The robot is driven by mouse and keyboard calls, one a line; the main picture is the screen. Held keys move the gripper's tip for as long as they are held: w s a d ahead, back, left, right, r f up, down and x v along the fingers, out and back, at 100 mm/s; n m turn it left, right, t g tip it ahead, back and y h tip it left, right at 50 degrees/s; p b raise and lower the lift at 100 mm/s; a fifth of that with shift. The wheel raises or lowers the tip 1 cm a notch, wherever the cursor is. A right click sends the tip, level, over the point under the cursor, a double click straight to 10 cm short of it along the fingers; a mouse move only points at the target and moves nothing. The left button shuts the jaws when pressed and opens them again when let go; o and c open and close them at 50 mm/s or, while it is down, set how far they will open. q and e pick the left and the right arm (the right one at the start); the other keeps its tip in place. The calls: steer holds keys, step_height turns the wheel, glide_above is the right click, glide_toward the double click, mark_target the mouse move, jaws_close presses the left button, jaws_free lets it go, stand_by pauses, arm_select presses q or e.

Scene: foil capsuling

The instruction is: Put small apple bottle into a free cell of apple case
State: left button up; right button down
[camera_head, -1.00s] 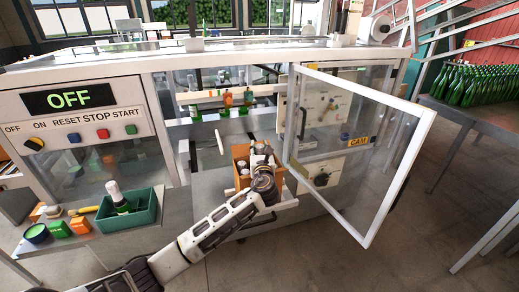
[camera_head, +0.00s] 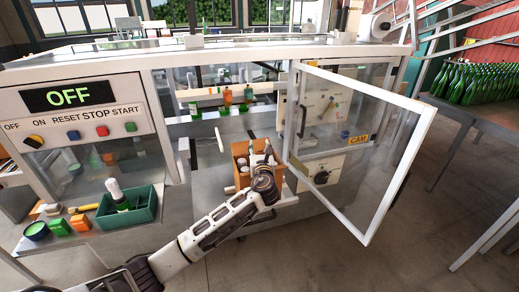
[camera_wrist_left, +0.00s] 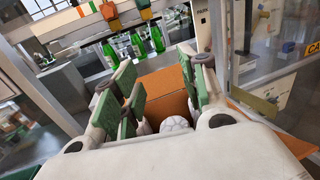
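The apple case, an orange-brown open box (camera_head: 240,150), stands on the ledge by the machine's open door. White bottle tops (camera_head: 243,167) show inside it, and one white top (camera_wrist_left: 177,125) shows in the left wrist view between my fingers. I cannot tell which top is the small apple bottle; labels and cell walls are hidden. My left gripper (camera_head: 262,157) is over the right side of the case. In the left wrist view its fingers (camera_wrist_left: 158,76) are spread, with nothing visibly held between them. My right gripper is not in view.
The clear machine door (camera_head: 360,150) stands open right of my left arm. Green bottles (camera_head: 220,107) stand in the machine behind the case. A green tray (camera_head: 150,210) with a white-topped bottle (camera_head: 117,194) is at the left. Many green bottles (camera_head: 475,85) stand far right.

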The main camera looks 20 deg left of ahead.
arm_select(q)
steer(key=shift+o, duration=0.8)
steer(key=shift+f, duration=0.3)
steer(key=shift+s, duration=0.15)
steer(key=shift+s+d+f, duration=0.1)
steer(key=shift+s+d, duration=0.25)
steer(key=shift+s, duration=0.3)
steer(key=v, duration=1)
steer(key=shift+r, duration=0.3)
steer(key=shift+s, duration=0.15)
